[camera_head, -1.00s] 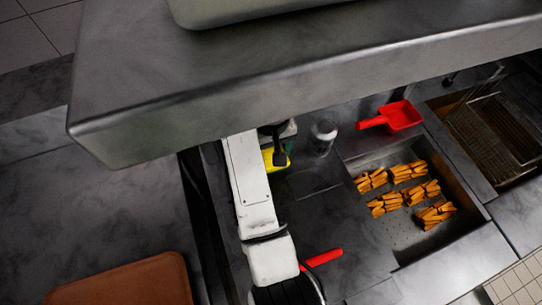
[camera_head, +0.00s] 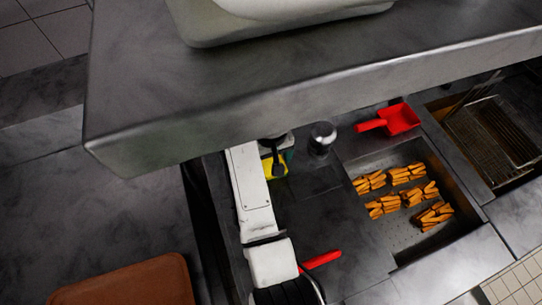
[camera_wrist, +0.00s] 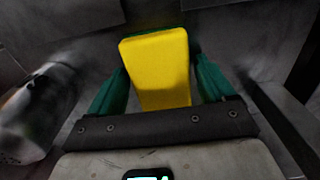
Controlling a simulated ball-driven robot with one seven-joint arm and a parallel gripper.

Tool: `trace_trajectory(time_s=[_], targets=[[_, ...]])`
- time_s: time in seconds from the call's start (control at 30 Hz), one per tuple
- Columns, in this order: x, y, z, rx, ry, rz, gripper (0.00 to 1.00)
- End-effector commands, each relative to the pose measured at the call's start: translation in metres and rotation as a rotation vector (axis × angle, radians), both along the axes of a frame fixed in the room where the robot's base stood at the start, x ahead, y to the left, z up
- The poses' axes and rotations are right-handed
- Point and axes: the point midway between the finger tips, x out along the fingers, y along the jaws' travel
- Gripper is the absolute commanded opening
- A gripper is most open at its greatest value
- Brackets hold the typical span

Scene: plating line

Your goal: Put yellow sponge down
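The yellow sponge (camera_wrist: 158,68) sits between the two green fingers of my gripper (camera_wrist: 160,80) in the wrist view. The fingers close in on its left and right sides, and my gripper appears shut on it. In the head view only a small yellow part of the sponge (camera_head: 279,168) shows, beside my white arm and below the shelf edge. My gripper (camera_head: 276,160) is mostly hidden there by the arm and shelf. Whether the sponge touches the counter cannot be told.
A metal shaker (camera_head: 322,137) stands just right of the sponge; it also shows in the wrist view (camera_wrist: 30,115). A thick metal shelf (camera_head: 300,60) overhangs. A bin of fries (camera_head: 400,240), red scoop (camera_head: 403,118), red handle (camera_head: 322,260) and brown board (camera_head: 130,287) are around. Dark counter (camera_head: 345,225) lies clear.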

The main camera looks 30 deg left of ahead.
Motion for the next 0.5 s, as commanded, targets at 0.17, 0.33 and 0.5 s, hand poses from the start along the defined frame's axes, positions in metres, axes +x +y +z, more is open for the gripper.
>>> trace_trajectory(time_s=[0.17, 0.33, 0.5], targets=[[0.000, 0.000, 0.000, 0.000, 0.000, 0.000, 0.91], [0.000, 0.000, 0.002, 0.001, -0.001, 0.000, 0.91], [0.001, 0.001, 0.016, 0.002, -0.003, 0.000, 0.91]])
